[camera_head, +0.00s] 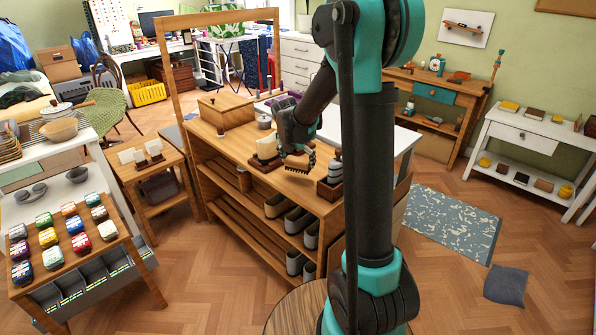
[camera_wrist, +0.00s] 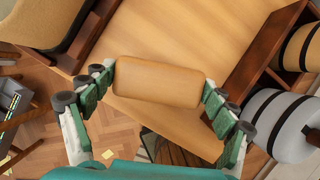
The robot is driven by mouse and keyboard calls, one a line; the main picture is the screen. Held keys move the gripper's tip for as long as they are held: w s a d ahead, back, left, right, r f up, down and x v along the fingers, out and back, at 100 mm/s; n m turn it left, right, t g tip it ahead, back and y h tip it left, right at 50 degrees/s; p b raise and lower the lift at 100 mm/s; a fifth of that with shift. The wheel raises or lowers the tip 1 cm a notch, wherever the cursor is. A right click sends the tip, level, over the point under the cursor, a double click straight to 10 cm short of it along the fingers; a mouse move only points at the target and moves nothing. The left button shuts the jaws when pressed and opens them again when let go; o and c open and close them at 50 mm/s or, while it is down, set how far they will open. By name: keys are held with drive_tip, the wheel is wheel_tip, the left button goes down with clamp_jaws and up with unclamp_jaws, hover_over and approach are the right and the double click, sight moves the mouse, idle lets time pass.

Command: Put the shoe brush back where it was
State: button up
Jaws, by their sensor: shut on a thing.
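The shoe brush (camera_wrist: 158,83) has a smooth tan wooden back. In the wrist view it lies across between my fingertips, and my gripper (camera_wrist: 155,100) is shut on its two ends. In the head view my gripper (camera_head: 298,150) is over the top of the wooden shoe bench (camera_head: 240,145), and the brush's dark bristles (camera_head: 298,169) show below it, pointing down. I cannot tell whether the bristles touch the bench top.
On the bench, a cream block (camera_head: 267,147) on a brown holder stands left of the brush. A small dark box with bottles (camera_head: 331,186) stands close on the right. A wooden box (camera_head: 226,111) is farther back.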

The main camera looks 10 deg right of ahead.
sight(298, 170)
drive_tip(key=shift+f, duration=2.15)
drive_tip(key=o, duration=1.6)
drive_tip(key=shift+f, duration=0.1)
drive_tip(key=shift+c, duration=0.2)
drive_tip(key=v, duration=1.2)
drive_tip(key=s+d+f+m, duration=0.2)
drive_tip(key=s+f+m, duration=0.1)
drive_tip(key=s+m, duration=0.5)
drive_tip(key=s+d+f+m+y, duration=0.1)
drive_tip(key=s+f+m, duration=0.3)
drive_tip(key=s+m, duration=0.5)
drive_tip(key=s+d+f+m+y, duration=0.1)
drive_tip(key=s+d+f+m, duration=0.2)
drive_tip(key=s+m, duration=0.6)
drive_tip(key=m, duration=0.3)
drive_tip(key=shift+s+d+f+m, duration=0.2)
drive_tip(key=shift+m, duration=0.1)
